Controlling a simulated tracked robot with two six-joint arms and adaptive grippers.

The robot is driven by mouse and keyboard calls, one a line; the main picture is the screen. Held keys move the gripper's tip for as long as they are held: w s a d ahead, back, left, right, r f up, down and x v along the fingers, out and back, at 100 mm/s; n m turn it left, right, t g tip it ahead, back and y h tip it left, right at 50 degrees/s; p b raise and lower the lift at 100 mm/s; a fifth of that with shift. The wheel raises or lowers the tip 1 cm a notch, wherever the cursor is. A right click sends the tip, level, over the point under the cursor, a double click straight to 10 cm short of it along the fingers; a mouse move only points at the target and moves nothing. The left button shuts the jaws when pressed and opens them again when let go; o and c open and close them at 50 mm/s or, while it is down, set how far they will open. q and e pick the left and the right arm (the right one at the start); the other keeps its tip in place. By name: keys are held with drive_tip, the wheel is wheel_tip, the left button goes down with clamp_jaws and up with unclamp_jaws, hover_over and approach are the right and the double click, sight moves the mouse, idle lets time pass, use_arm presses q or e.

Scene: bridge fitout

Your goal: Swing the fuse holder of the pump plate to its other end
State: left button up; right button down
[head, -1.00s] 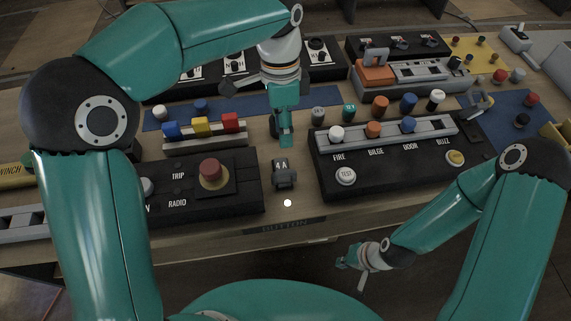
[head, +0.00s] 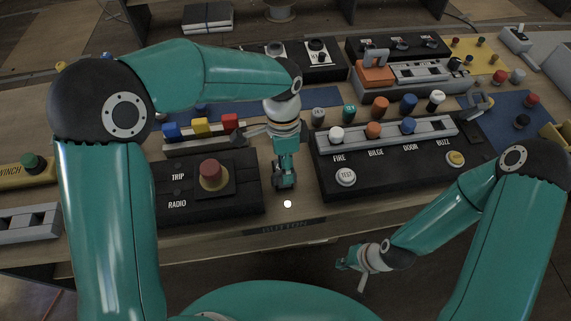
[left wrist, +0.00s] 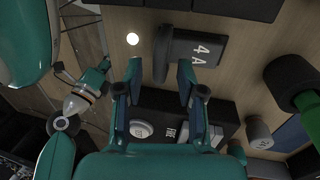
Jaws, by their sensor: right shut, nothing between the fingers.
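A small dark block marked "4 A" (left wrist: 196,50) lies on the wooden bench in the left wrist view. I take it to be the fuse holder, but no pump label is readable. My left gripper (left wrist: 160,78) is open, its fingers pointing at the block; one fingertip overlaps the block's near edge, and contact cannot be told. In the head view the left gripper (head: 284,182) is over the block's place and mostly hides it. My right gripper (head: 356,260) is shut and empty, low in front of the bench.
A black panel with a red button (head: 211,174) stands left of the left gripper. A black panel marked FIRE and BILGE (head: 385,169) stands close on its right. Several coloured knobs stand behind. An orange block with a handle (head: 376,72) is farther back. A white spot (head: 287,204) shows at the bench front.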

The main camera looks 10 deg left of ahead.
use_arm(q)
clamp_jaws()
drive_tip(key=shift+r, duration=0.1)
